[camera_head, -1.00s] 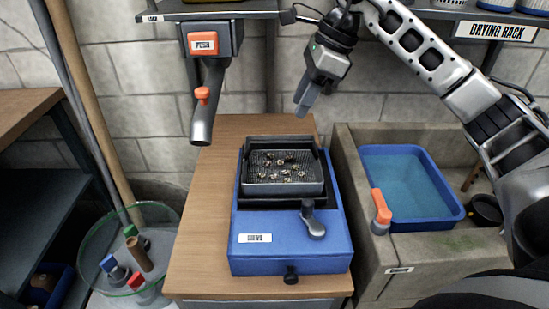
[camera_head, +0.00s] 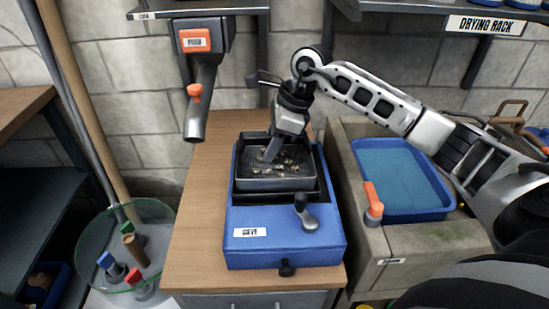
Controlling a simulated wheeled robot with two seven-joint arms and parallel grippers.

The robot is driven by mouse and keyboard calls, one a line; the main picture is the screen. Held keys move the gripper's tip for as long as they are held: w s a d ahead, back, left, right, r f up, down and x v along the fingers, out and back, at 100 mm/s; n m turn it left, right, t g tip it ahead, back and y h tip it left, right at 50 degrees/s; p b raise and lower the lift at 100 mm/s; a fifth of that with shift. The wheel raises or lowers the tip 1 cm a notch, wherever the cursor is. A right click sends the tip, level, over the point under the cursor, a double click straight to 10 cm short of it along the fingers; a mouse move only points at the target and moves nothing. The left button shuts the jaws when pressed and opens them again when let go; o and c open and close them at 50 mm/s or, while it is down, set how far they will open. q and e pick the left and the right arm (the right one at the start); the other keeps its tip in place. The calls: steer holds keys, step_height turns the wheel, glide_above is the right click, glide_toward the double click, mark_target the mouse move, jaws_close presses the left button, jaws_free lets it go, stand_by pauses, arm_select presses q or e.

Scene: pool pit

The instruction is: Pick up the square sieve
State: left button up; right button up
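The square sieve (camera_head: 270,185) is a dark mesh tray with a grey rim and several small bits in it. It sits in the black recess at the back of a blue box-shaped machine (camera_head: 285,240) on the wooden cabinet. My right gripper (camera_head: 271,153) points down over the sieve's back part, its fingertips at or just above the mesh. I cannot tell whether it touches the sieve. The fingers overlap in this view, so their opening is hidden. My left gripper is not in view.
A grey device with a spout (camera_head: 196,110) hangs left of the machine. A stone sink with a blue water tub (camera_head: 400,180) is at the right, with an orange-handled lever (camera_head: 373,203) on its rim. A glass bin (camera_head: 125,245) stands at the lower left.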

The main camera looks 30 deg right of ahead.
steer(key=shift+f+b, duration=0.25)
steer(key=shift+b, duration=0.05)
stand_by(0.5)
jaws_close()
